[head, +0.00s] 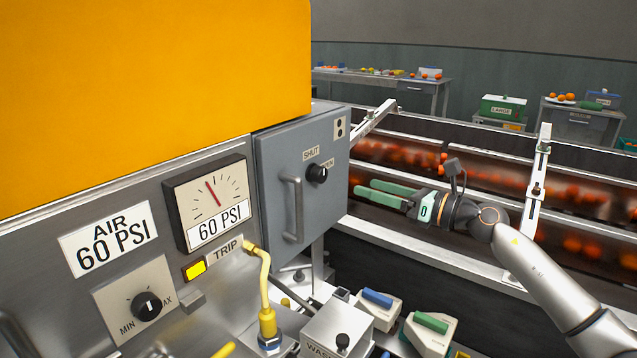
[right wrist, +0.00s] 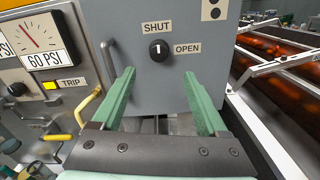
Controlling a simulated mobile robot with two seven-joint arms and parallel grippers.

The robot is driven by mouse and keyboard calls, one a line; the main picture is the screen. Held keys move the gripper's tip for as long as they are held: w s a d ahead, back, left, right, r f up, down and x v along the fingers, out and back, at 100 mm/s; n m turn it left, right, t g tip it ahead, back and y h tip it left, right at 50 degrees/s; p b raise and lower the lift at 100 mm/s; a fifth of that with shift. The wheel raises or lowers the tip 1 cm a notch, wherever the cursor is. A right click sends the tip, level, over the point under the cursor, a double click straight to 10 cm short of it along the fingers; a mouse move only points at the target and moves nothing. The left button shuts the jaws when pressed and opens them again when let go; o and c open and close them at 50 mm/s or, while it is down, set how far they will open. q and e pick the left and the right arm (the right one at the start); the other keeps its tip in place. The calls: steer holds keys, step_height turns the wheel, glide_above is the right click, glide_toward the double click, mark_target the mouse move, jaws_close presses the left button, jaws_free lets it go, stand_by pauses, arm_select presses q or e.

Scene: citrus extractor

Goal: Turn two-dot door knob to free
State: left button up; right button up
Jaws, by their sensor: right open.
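The two-dot door (head: 270,150) is a grey metal panel with a two-dot plate (head: 340,127) at its upper right corner and a bar handle (head: 293,210). Its black knob (head: 317,173) sits below a SHUT label and left of an OPEN label. In the right wrist view the knob (right wrist: 159,50) shows a white mark standing upright, towards SHUT. My right gripper (head: 364,188) is open and empty, its green fingers pointing at the door. In the right wrist view the knob appears above and between the fingertips (right wrist: 159,74), not touched. My left gripper is not in view.
A gauge (head: 208,200) and a dial (head: 147,304) are on the panel at left. A yellow hose (head: 264,280) rises near the door's lower left. A conveyor (head: 400,155) with oranges and a white upright bracket (head: 539,180) lie beside and behind my right arm.

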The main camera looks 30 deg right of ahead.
mark_target(324, 175)
steer(key=p+x, duration=0.2)
steer(key=x, duration=1)
steer(key=shift+a, duration=0.15)
jaws_close()
stand_by(0.5)
